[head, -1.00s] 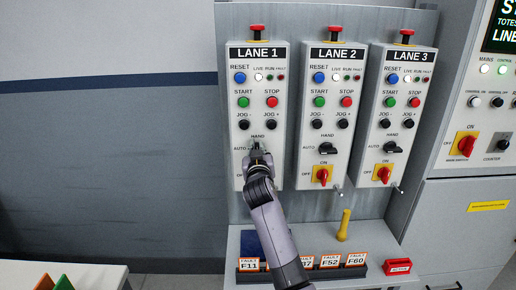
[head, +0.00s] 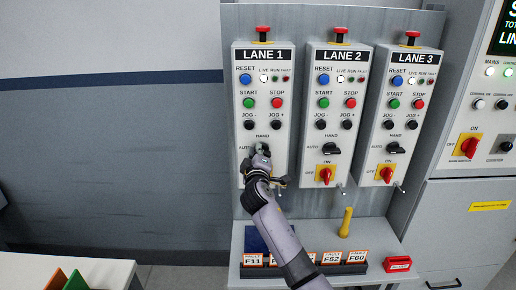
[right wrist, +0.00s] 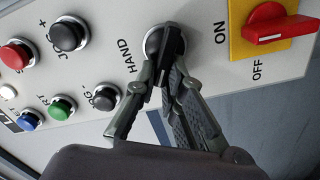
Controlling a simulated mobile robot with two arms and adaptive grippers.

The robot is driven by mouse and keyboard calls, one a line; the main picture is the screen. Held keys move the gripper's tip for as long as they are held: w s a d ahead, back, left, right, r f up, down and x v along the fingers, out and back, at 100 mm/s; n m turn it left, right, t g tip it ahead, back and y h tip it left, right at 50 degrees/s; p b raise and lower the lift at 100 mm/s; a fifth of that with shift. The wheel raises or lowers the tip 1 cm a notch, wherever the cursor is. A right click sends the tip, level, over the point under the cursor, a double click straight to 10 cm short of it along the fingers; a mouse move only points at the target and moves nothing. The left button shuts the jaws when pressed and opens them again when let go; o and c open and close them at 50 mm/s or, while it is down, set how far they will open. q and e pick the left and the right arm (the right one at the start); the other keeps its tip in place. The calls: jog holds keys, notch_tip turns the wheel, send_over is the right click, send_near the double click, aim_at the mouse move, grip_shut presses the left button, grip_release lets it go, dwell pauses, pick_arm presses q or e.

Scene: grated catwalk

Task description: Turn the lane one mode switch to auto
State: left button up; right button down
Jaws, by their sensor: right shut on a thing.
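The lane one panel (head: 240,60) hangs at the left of three alike panels in the head view. Its black mode switch (head: 262,148) has HAND above and AUTO to its left. In the right wrist view the switch knob (right wrist: 172,42) is a black bar on a round base, lying roughly along the panel's left-right line, with its long end towards the AUTO side. My right gripper (right wrist: 160,82) is shut on the knob, one finger on each side. It also shows in the head view (head: 262,160). The AUTO label is hidden in the wrist view. My left gripper is not in view.
The red lane one power switch (right wrist: 278,28) on its yellow plate sits close to my right fingers. Black jog buttons (right wrist: 68,35) are on the other side. Below are a ledge with fault cards (head: 305,258), a yellow cone-like object (head: 346,223) and a red block (head: 397,263).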

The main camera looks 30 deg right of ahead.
jog(key=n+p, duration=0.1)
jog(key=n, duration=0.1)
jog(key=f+n, duration=0.1)
jog(key=n, duration=0.2)
jog(key=shift+a+n+p, duration=0.1)
jog(key=shift+n+p, duration=0.2)
jog(key=shift+p, duration=0.05)
jog(key=shift+f, duration=0.1)
jog(key=c, duration=1.7)
grip_release()
jog(key=v, duration=1.2)
